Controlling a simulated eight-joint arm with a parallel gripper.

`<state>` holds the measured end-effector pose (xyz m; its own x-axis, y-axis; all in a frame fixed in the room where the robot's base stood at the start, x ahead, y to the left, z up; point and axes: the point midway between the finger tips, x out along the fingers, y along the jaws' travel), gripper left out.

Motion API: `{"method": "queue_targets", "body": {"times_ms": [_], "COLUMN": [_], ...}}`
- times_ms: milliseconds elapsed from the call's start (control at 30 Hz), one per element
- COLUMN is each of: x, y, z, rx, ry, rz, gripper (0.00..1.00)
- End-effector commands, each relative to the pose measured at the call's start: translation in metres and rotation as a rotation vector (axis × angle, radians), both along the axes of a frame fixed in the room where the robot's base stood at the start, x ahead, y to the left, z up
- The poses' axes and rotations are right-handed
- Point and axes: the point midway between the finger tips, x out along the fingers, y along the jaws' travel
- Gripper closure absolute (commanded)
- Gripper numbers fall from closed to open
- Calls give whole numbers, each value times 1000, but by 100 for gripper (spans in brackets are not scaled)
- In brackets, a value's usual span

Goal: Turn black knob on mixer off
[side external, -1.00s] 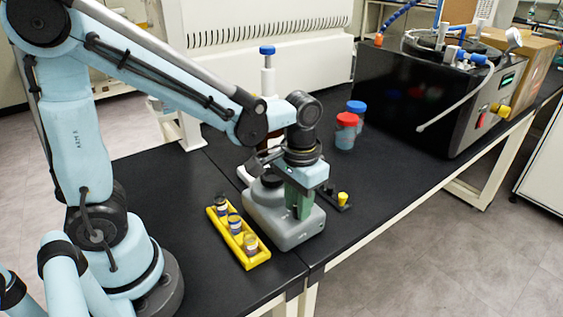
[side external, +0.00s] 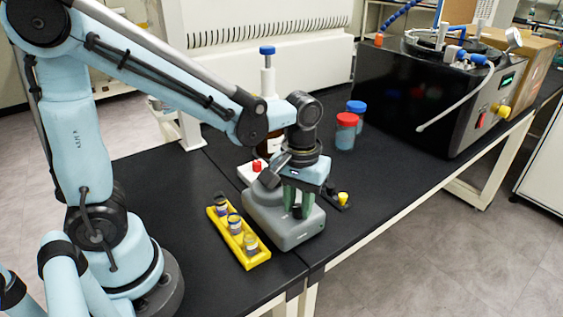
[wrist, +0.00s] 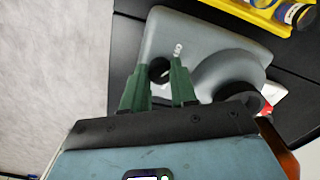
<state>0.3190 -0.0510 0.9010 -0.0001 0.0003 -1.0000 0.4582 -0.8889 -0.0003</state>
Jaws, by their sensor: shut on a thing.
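The grey mixer (side external: 275,228) stands on the black bench below my gripper. In the wrist view the mixer (wrist: 200,42) fills the middle, with its round black-topped part at the right. The black knob (wrist: 159,70) sits on its body near the front. My gripper (wrist: 161,75) points down with its green fingers on either side of the knob, shut on it. In the side view my gripper (side external: 297,208) is over the mixer's front, and the fingers largely hide the knob.
A yellow rack (side external: 262,258) with small vials is close to the mixer's left. A yellow-topped item (side external: 343,198) is close on the right. A red-capped jar (side external: 346,130) and a blue-capped jar (side external: 356,107) stand behind. The black freeze dryer (side external: 410,100) is further right.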

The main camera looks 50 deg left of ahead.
Motion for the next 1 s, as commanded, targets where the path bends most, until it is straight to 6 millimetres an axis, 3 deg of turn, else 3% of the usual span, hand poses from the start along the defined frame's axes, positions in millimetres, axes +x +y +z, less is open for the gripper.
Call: {"method": "queue_targets", "body": {"times_ms": [200,233,400,767,1000], "x": [0,0,0,0,0], "y": [0,0,0,0,0], "z": [0,0,0,3,28], "rx": [-1,-1,0,0,0], "ry": [2,2,1,0,0], "rz": [1,1,0,-1,-1], "gripper": [100,71,47,47,47]}}
